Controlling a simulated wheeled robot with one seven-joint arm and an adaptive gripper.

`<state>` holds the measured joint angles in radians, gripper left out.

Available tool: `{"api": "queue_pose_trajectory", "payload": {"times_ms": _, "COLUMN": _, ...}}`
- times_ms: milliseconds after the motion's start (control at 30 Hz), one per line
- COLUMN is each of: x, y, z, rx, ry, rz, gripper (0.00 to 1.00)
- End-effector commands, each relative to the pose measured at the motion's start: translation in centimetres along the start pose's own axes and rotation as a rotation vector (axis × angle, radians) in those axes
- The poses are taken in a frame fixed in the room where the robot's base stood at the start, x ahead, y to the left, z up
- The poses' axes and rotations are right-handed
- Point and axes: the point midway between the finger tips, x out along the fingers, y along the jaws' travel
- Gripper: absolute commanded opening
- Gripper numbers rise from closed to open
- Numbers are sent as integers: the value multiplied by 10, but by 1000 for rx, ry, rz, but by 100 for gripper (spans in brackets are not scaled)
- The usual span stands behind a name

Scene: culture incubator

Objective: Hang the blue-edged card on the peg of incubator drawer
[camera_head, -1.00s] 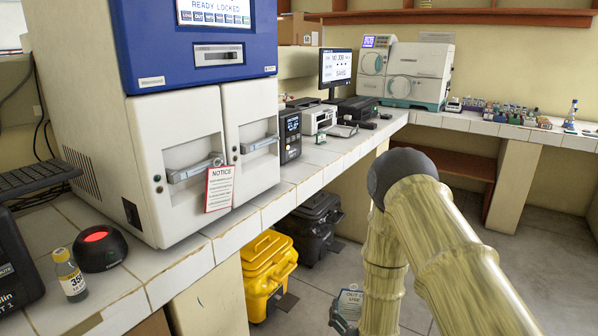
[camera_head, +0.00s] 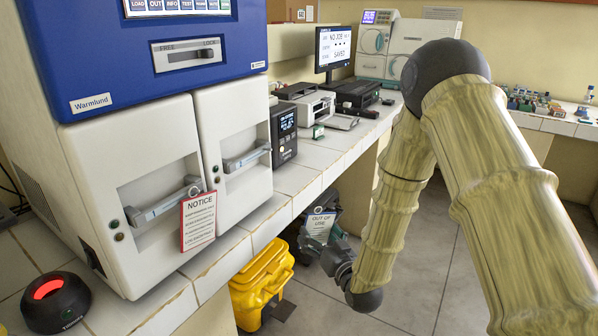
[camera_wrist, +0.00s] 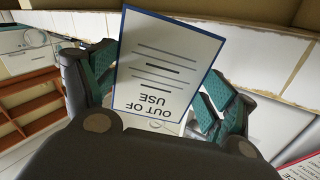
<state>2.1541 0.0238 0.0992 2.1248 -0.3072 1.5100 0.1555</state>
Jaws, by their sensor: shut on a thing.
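The blue-edged card (camera_head: 321,222) reads "OUT OF USE". My gripper (camera_head: 322,246) is shut on it, in front of the bench edge and below the worktop level. In the wrist view the card (camera_wrist: 165,65) shows upside down between the teal finger pads (camera_wrist: 158,95), with a small ring at its lettered end. The incubator has a left drawer (camera_head: 150,160) and a right drawer (camera_head: 235,125), each with a grey handle. Small round knobs sit beside the handles; I cannot tell which part is the peg.
A red-edged notice card (camera_head: 198,222) hangs at the left drawer's handle (camera_head: 165,203). A yellow bin (camera_head: 262,283) stands under the bench, with a dark bin behind the card. A black device with a red light (camera_head: 55,302) is at lower left. Instruments line the bench to the right.

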Motion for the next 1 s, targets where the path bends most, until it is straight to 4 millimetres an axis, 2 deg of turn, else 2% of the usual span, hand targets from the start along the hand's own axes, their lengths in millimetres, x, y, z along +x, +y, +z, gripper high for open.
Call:
{"api": "queue_pose_trajectory", "payload": {"times_ms": 33, "x": 5, "y": -11, "z": -30, "rx": 0, "ry": -1, "rz": -35, "gripper": 72}}
{"api": "queue_pose_trajectory", "payload": {"times_ms": 200, "x": 16, "y": -48, "z": -91, "rx": -1, "ry": -34, "rz": -164, "gripper": 72}}
{"api": "queue_pose_trajectory", "payload": {"times_ms": 400, "x": 19, "y": -82, "z": -140, "rx": 0, "ry": -64, "rz": -274, "gripper": 72}}
{"api": "queue_pose_trajectory", "payload": {"times_ms": 600, "x": 18, "y": -95, "z": -158, "rx": 0, "ry": -79, "rz": -319, "gripper": 72}}
{"api": "queue_pose_trajectory", "payload": {"times_ms": 1000, "x": 29, "y": -103, "z": -155, "rx": -1, "ry": -80, "rz": -324, "gripper": 72}}
